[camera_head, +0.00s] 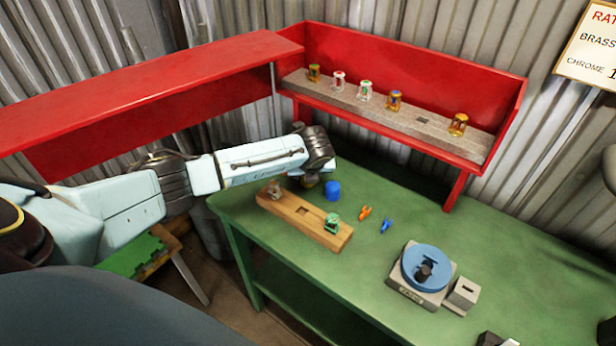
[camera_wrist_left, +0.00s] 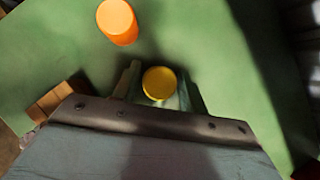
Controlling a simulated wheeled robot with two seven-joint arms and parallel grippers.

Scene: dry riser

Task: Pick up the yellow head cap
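The yellow head cap (camera_wrist_left: 159,83) shows in the left wrist view as a round yellow top. It sits between the two fingers of my left gripper (camera_wrist_left: 162,86). The fingers stand on either side of it with narrow gaps, so the gripper looks open around it; contact lower down is hidden. In the head view my left gripper (camera_head: 309,180) is low over the back left of the green table, and the arm hides most of the cap. My right gripper is not in view.
An orange cylinder (camera_wrist_left: 117,21) stands close by in the wrist view. A blue cylinder (camera_head: 333,190) and a wooden block (camera_head: 290,211) holding small parts are near the gripper. A red shelf (camera_head: 440,85) rises behind. A blue turntable (camera_head: 426,266) is at right.

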